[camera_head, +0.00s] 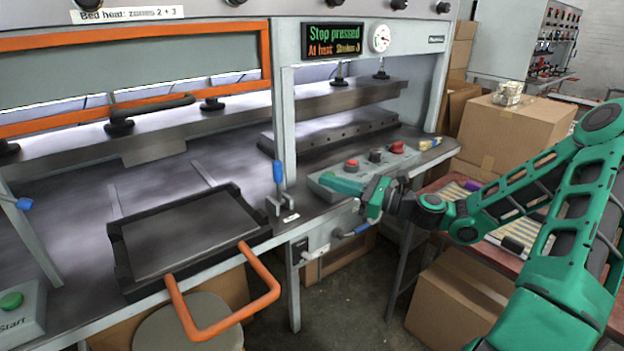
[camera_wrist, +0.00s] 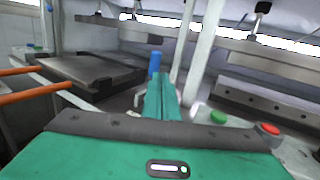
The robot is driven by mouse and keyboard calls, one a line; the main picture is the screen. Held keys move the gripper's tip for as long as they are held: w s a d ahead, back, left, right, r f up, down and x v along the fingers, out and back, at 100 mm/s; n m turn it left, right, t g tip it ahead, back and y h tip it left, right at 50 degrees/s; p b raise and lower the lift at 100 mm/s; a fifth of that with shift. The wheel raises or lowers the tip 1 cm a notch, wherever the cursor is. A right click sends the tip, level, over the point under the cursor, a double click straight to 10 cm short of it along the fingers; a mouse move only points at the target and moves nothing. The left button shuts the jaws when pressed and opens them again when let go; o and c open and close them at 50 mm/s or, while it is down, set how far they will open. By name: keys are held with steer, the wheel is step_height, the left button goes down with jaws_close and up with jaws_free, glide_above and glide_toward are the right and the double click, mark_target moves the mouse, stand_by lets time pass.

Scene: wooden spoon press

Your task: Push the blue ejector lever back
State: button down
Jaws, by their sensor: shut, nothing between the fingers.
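The blue ejector lever (camera_head: 278,172) stands upright on a small metal bracket at the bench's front edge, right of the black tray. In the wrist view its blue grip (camera_wrist: 154,62) shows just beyond my fingertips. My gripper (camera_head: 324,180) is green, shut and empty. It points left over the control box, its tips to the right of the lever. In the head view there is a gap between tips and lever. In the wrist view my shut fingers (camera_wrist: 160,95) hide the lever's lower part.
A black tray (camera_head: 120,255) with an orange handle (camera_head: 225,328) juts from the bench. Red and green buttons (camera_head: 351,165) sit on the control box near my gripper. A grey post (camera_head: 289,120) stands behind the lever. The display (camera_head: 333,40) reads "Stop pressed". Cardboard boxes (camera_head: 520,130) stand right.

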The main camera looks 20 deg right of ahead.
steer(key=shift+v, duration=1.5)
steer(key=shift+r, duration=0.1)
steer(key=s+a+f+n+g+h, duration=0.45)
steer(key=s+f+n+g, duration=0.4)
steer(key=f, duration=0.35)
steer(key=s+d+f+n+g+h, duration=0.25)
steer(key=s+d+n+h, duration=0.2)
steer(key=s, duration=0.25)
steer(key=s+d+r+n+h, duration=0.1)
steer(key=s+d+r+n, duration=0.1)
steer(key=s, duration=0.4)
steer(key=s+d+r+n+g+h, duration=0.1)
steer(key=s+d+r+n+h, duration=0.1)
steer(key=s+d+r, duration=0.3)
steer(key=s+d+r+n+g+h, duration=0.1)
steer(key=s+d+r, duration=0.3)
steer(key=s, duration=0.5)
step_height(320, 180, up, 2)
steer(key=shift+d+n+h, duration=0.2)
steer(key=shift+n+h, duration=0.1)
steer(key=shift+n, duration=0.6)
